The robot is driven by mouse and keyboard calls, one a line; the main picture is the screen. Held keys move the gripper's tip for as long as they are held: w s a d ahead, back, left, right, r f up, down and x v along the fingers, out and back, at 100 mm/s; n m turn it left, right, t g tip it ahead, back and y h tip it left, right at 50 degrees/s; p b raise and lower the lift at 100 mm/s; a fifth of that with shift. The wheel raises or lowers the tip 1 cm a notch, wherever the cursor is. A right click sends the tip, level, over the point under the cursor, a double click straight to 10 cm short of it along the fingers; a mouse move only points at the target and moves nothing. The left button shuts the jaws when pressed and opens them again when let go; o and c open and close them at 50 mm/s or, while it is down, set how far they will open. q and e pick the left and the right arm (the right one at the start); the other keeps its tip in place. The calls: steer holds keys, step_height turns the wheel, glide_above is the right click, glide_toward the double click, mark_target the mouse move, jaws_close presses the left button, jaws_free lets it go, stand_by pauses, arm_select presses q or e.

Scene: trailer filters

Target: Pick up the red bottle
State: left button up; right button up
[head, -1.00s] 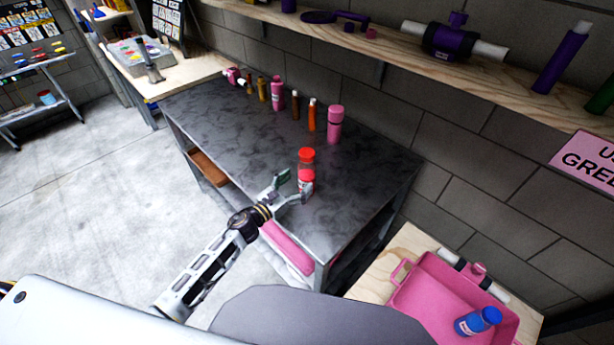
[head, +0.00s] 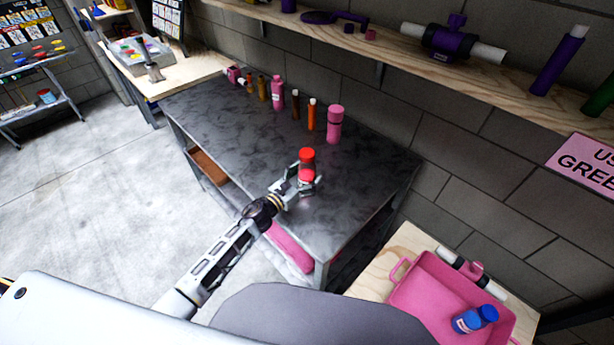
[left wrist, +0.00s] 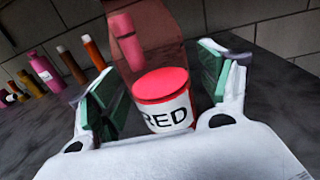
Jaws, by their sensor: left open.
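The red bottle (head: 306,164) stands upright on the dark table (head: 225,110), near its front right part. It has a red cap and a white label reading "RED", which shows in the left wrist view (left wrist: 163,97). My left gripper (head: 302,182) is open at the bottle's lower part. In the left wrist view its green-padded fingers (left wrist: 160,85) stand on both sides of the bottle, with gaps visible beside it. My right gripper is not in view.
Several bottles stand along the table's back, including a pink one (head: 334,124) and an orange one (head: 311,115). A pink tray (head: 415,312) with a blue bottle (head: 474,319) is at lower right. A wooden shelf (head: 385,43) runs along the wall above.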

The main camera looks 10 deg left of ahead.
mark_target(302, 158)
arm_select(q)
steer(key=shift+c, duration=0.4)
steer(key=c, duration=1.2)
steer(key=shift+c, duration=0.2)
steer(key=shift+r, duration=0.1)
steer(key=shift+r, duration=0.6)
step_height(302, 158, up, 6)
steer(key=shift+r+p, duration=0.2)
steer(key=shift+p, duration=0.6)
steer(key=shift+r, duration=1.15)
